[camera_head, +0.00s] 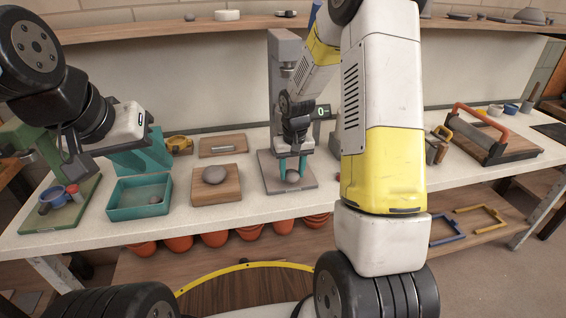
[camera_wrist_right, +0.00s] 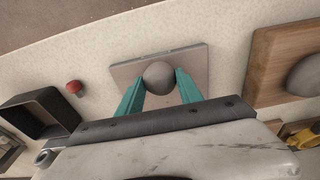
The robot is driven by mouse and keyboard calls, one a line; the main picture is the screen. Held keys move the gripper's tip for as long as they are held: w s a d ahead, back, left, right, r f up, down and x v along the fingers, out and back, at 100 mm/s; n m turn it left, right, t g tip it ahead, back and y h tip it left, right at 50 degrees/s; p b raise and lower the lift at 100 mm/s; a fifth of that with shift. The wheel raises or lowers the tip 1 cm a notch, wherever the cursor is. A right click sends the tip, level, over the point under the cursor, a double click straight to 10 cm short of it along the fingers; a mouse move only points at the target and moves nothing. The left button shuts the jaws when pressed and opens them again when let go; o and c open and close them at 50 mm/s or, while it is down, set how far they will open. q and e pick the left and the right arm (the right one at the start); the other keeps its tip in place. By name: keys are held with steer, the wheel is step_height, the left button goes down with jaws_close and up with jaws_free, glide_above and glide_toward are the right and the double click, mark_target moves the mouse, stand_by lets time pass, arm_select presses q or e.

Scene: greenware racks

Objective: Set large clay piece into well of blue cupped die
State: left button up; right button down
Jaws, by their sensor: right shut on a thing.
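My right gripper (camera_head: 292,168) is shut on a round grey clay ball (camera_head: 293,176), above or on the plate of the grey press. In the right wrist view the ball (camera_wrist_right: 159,78) sits between the teal fingertips of the right gripper (camera_wrist_right: 160,85). I cannot tell whether it touches the plate. A wider, flatter clay lump (camera_head: 215,174) lies on a wooden board. A blue cupped piece (camera_head: 52,196), likely the die, stands on a green base at the far left, beside a small red piece (camera_head: 73,190).
The teal tray (camera_head: 128,212) holds a small clay lump. The grey press column (camera_head: 287,85) rises behind my right gripper, over its plate (camera_head: 272,186). A framed board with a roller (camera_head: 482,130) stands at right. My right arm hides part of the table.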

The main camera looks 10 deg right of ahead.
mark_target(293, 176)
steer(key=shift+f, duration=0.65)
steer(key=shift+f, duration=0.1)
steer(key=c, duration=0.8)
jaws_free()
steer(key=s+r+t+y, duration=0.1)
steer(key=s+r, duration=0.5)
steer(key=r, duration=0.5)
steer(key=s+r+t, duration=0.1)
steer(key=s+r, duration=0.4)
steer(key=r, duration=0.7)
steer(key=s+a+r+t, duration=0.1)
steer(key=s+r, duration=0.1)
steer(key=s, duration=0.4)
steer(key=s+a+r+t+y, duration=0.1)
steer(key=s, duration=0.6)
steer(key=shift+s+r+t, duration=0.15)
steer(key=shift+r+t, duration=0.25)
